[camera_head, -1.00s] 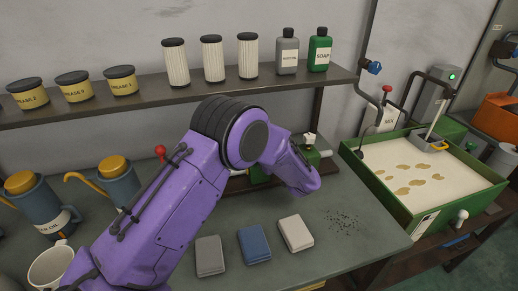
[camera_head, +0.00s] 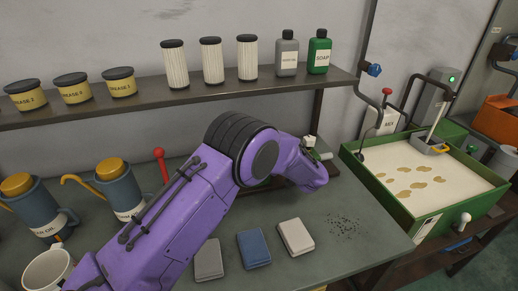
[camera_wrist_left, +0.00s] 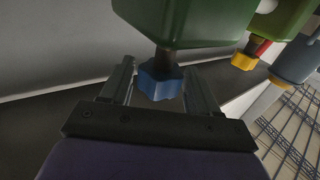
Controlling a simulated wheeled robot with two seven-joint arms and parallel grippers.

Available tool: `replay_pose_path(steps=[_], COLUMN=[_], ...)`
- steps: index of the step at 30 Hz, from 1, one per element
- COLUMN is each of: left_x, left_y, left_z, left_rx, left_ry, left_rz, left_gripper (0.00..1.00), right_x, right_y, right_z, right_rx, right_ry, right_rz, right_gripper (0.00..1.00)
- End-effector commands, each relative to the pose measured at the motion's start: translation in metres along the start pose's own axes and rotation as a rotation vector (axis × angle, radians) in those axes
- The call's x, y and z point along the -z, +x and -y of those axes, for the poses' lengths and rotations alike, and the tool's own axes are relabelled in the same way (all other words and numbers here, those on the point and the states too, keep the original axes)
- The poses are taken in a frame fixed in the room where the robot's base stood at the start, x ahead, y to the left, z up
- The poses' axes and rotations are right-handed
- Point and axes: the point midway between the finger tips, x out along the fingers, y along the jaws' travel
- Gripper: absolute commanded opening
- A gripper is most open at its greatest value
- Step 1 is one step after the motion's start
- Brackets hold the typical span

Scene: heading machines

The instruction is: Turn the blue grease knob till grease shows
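A blue lobed knob (camera_wrist_left: 160,82) hangs under a green housing (camera_wrist_left: 190,18) in the left wrist view. My left gripper (camera_wrist_left: 161,90) is open, its fingers on either side of the knob with a small gap visible at the left; contact on the right side is unclear. In the head view my purple arm hides this knob and the gripper's fingers; part of a green device (camera_head: 312,154) shows behind the wrist. I see no grease at the knob. My right gripper is in neither view.
A red-tipped lever (camera_head: 159,154) rises behind my arm. Blue-grey oil cans (camera_head: 122,190) stand left; grey, blue and white pads (camera_head: 254,249) lie in front. A shelf (camera_head: 180,94) overhangs the bench. A green tank (camera_head: 430,190) stands right, another blue knob (camera_head: 374,69) above it.

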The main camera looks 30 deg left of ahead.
Motion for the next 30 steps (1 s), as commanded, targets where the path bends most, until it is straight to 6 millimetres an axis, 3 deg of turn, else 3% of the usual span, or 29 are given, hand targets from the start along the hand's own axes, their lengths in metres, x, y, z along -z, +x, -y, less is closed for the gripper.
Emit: replay_pose_path(steps=[11, 22, 30], left_x=[0.0, -0.003, 0.0], left_y=[-0.009, -0.087, -0.104], left_z=[-0.002, -0.001, 0.0], left_rx=[-0.007, -0.004, 0.0], left_ry=[-0.004, -0.004, -0.001], left_rz=[-0.001, -0.001, 0.002], left_gripper=[0.69, 0.69, 0.69], right_x=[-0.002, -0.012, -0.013], right_y=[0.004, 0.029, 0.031], right_z=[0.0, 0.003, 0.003], right_rx=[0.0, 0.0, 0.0], right_ry=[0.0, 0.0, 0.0], right_rz=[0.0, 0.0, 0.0], right_gripper=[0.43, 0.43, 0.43])
